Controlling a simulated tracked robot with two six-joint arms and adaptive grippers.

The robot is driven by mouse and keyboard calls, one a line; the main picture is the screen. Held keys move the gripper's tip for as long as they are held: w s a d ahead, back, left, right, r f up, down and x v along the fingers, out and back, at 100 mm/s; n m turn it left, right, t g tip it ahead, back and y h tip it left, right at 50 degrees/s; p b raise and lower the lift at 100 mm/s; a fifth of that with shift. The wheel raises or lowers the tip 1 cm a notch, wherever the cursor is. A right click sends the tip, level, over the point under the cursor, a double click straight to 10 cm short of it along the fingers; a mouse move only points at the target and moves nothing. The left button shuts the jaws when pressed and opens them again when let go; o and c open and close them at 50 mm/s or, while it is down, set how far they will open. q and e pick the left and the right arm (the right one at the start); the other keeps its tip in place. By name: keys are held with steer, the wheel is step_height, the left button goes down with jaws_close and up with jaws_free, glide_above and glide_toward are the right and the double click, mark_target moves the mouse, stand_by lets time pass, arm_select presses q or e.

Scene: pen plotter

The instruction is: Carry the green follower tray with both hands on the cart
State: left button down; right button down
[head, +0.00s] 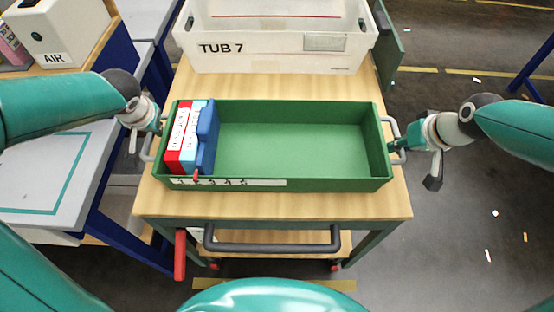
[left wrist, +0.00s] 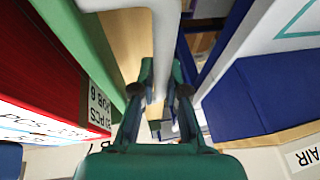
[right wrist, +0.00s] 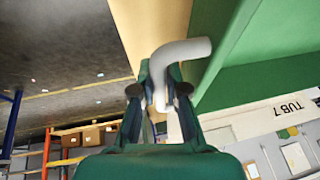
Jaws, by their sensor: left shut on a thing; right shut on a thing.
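The green follower tray (head: 290,183) is over the wooden top of the cart (head: 300,205) in the head view. I cannot tell whether it touches the top. Red, white and blue boxes (head: 190,138) stand at its left end; the rest of it is empty. My left gripper (head: 148,128) is shut on the grey handle at the tray's left end, which shows in the left wrist view (left wrist: 165,50). My right gripper (head: 400,146) is shut on the grey handle at the right end, which shows in the right wrist view (right wrist: 180,52).
A white tub marked TUB 7 (head: 280,50) stands behind the tray on the cart. The cart's dark push bar (head: 270,246) and a red lever (head: 180,254) are at the front. A grey table (head: 45,165) is at the left. Open floor lies at the right.

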arm_select(q)
steer(key=shift+f, duration=0.45)
arm_select(e)
steer(key=shift+f, duration=0.45)
arm_select(q)
steer(key=c, duration=1.2)
jaws_free()
steer(key=shift+r, duration=0.1)
arm_select(e)
steer(key=c, duration=1.2)
jaws_free()
steer(key=shift+r, duration=0.15)
arm_select(q)
steer(key=shift+r, duration=0.1)
arm_select(e)
steer(key=shift+s+d+r, duration=0.15)
steer(key=shift+s+r, duration=0.05)
steer(key=shift+r, duration=0.35)
arm_select(q)
steer(key=v, duration=0.7)
steer(key=shift+r, duration=0.35)
arm_select(e)
steer(key=v, duration=1)
steer(key=shift+r, duration=0.3)
arm_select(q)
steer(key=shift+s+d, duration=0.15)
steer(key=shift+s, duration=0.1)
arm_select(e)
steer(key=shift+s+d, duration=0.1)
steer(key=shift+s, duration=0.15)
